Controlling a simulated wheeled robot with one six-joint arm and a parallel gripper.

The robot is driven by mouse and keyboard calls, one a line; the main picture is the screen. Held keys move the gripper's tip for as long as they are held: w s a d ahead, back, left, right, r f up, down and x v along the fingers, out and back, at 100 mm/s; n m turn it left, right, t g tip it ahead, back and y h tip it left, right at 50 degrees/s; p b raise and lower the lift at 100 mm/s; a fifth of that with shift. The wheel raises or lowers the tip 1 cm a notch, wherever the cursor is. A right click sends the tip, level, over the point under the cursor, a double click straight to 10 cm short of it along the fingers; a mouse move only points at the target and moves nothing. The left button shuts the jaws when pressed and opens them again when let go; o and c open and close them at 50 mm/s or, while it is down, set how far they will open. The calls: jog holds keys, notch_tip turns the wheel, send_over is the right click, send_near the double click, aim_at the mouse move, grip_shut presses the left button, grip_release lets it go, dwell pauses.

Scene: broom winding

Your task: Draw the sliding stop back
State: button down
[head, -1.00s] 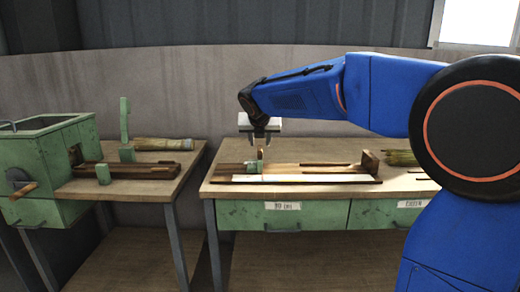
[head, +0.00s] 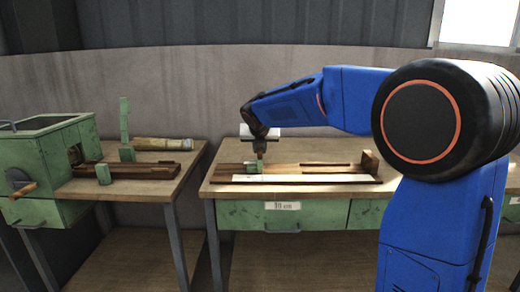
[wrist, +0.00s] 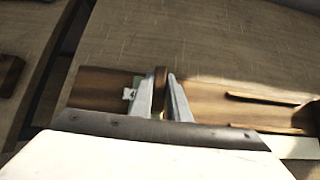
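The sliding stop is a small green block (head: 255,167) with an upright wooden peg (wrist: 160,84). It sits toward the left end of a long wooden fixture (head: 330,178) on the right-hand table. My gripper (head: 260,154) points down over the stop. In the wrist view its two grey fingers (wrist: 163,92) stand on either side of the peg and appear to press on it. The fingers and gripper body hide most of the green block there.
A wooden end block (head: 370,162) stands at the fixture's right end. A pale strip (head: 295,179) lies along its front. The left table holds a green machine (head: 45,160), a green upright (head: 125,125) and a bundle (head: 162,144). A gap separates the tables.

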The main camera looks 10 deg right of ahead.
jog(key=a, duration=0.3)
jog(key=w+a, duration=0.1)
jog(key=a, duration=0.2)
jog(key=w+a, duration=0.1)
jog(key=a, duration=0.2)
jog(key=shift+w, duration=0.2)
jog(key=c, duration=1.7)
grip_release()
jog(key=shift+a, duration=0.15)
jog(key=v, duration=1.7)
jog(key=shift+s+r, duration=0.1)
jog(key=shift+s, duration=0.1)
